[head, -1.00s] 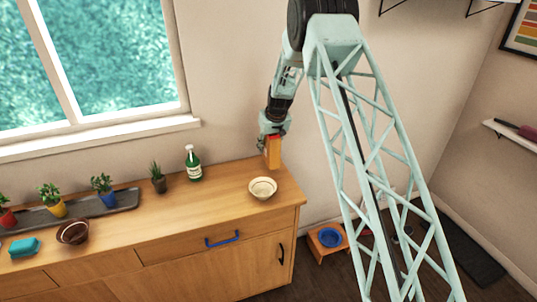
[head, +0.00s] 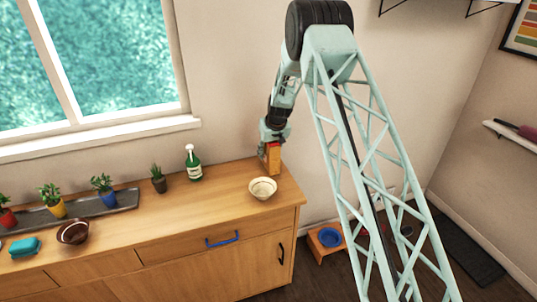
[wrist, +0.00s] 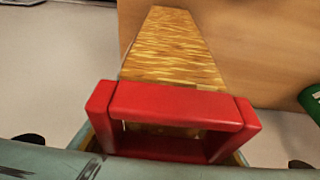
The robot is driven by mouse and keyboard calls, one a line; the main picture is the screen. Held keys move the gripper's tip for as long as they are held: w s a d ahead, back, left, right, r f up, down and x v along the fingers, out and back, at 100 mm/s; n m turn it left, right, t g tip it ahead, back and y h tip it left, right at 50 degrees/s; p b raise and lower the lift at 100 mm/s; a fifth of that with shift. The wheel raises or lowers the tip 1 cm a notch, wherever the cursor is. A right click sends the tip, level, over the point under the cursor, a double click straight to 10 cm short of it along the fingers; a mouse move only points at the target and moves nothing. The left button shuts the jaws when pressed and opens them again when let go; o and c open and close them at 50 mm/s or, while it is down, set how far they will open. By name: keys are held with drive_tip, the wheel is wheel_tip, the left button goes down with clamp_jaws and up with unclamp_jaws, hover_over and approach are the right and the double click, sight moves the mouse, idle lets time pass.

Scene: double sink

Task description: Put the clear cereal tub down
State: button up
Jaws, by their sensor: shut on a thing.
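The clear cereal tub (head: 273,160) shows tan cereal through its walls and has a red top. My gripper (head: 271,143) is shut on it near the top, at the back right of the wooden counter (head: 225,210). The tub is roughly upright, with its lower end at or just above the counter; I cannot tell if it touches. In the wrist view the tub (wrist: 172,50) stretches away beyond its red handled lid (wrist: 175,105). The fingertips are hard to make out there.
A cream bowl (head: 262,188) stands just in front of the tub. A green bottle (head: 193,163) and a potted plant (head: 158,179) stand to the left. The counter's right edge is close.

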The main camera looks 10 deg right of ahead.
sight(270, 152)
drive_tip(key=shift+f, duration=0.15)
drive_tip(key=o, duration=1.1)
drive_tip(key=shift+v, duration=6.15)
